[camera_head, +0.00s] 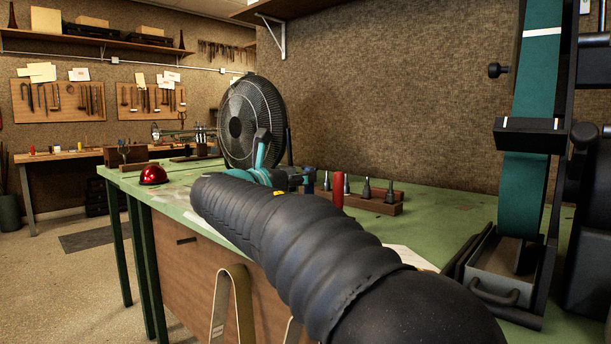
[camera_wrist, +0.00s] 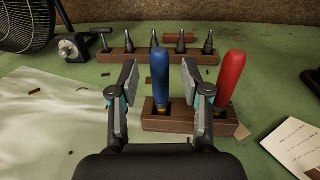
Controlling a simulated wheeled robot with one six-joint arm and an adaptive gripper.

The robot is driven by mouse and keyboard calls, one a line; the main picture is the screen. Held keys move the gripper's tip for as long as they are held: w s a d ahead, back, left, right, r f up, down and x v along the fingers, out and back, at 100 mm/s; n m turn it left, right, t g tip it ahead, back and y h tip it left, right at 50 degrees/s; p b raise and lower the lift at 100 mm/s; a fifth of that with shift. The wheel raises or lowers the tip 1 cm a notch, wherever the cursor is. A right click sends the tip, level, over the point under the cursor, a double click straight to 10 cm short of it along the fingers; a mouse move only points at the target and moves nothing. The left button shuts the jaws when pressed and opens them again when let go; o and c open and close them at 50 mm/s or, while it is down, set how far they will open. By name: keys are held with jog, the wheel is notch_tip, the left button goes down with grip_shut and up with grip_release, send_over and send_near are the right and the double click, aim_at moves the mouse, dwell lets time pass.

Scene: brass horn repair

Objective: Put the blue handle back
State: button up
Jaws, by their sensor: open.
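The blue handle (camera_wrist: 160,72) stands upright at the left slot of a small wooden block (camera_wrist: 177,124) in the wrist view. Its lower end meets the block's top; how deep it sits I cannot tell. A red handle (camera_wrist: 230,78) stands in the same block to its right, leaning slightly; it also shows in the head view (camera_head: 338,189). My gripper (camera_wrist: 160,82) is open, with one finger on each side of the blue handle and visible gaps. In the head view my arm hides much of the gripper (camera_head: 270,160) and the small block.
A longer wooden rack (camera_wrist: 120,54) with several dark-tipped tools stands behind. A black fan (camera_head: 250,122) is at the back left, a red dome (camera_head: 153,174) at the bench's left edge. A belt sander (camera_head: 528,150) stands right. Papers (camera_wrist: 294,146) lie right of the block.

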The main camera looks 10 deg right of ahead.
jog(key=v, duration=0.8)
jog(key=shift+s, duration=0.1)
